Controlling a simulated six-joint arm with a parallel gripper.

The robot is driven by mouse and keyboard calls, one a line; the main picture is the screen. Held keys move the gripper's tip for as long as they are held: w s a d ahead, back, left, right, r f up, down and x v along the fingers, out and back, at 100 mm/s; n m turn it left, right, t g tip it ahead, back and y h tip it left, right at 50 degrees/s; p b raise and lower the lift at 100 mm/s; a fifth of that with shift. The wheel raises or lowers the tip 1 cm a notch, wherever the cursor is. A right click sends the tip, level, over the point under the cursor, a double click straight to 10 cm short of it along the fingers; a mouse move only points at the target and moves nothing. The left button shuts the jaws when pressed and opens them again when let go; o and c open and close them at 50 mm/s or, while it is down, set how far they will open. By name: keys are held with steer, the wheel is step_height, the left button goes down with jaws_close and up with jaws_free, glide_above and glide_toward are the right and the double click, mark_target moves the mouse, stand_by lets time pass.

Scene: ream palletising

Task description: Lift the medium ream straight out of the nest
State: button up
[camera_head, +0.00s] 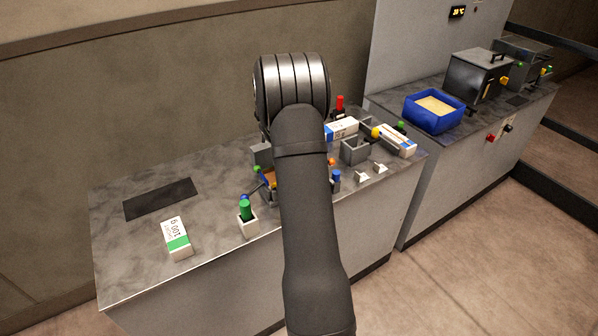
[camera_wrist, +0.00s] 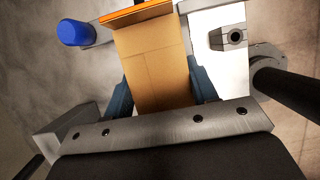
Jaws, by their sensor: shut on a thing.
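The medium ream (camera_wrist: 152,62), a tan-brown block with an orange edge, fills the top middle of the wrist view. My gripper (camera_wrist: 162,88) is shut on it, with a blue-grey finger on each side. In the head view, a small orange-brown part of the ream (camera_head: 269,180) shows left of my arm; the arm hides most of it and the gripper. Pale and grey fixture parts, seemingly the nest (camera_wrist: 217,75), stand beside the ream. I cannot tell whether the ream's underside is still seated.
A blue-capped post (camera_wrist: 75,33) stands left of the ream in the wrist view. On the bench (camera_head: 125,260) are a green-banded white carton (camera_head: 177,238), a green-topped holder (camera_head: 247,220) and a grey open box (camera_head: 355,150). A blue bin (camera_head: 433,112) stands on the right-hand bench.

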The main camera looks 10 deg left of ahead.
steer(key=shift+r, duration=2.05)
steer(key=shift+r, duration=0.1)
steer(key=shift+r, duration=2.4)
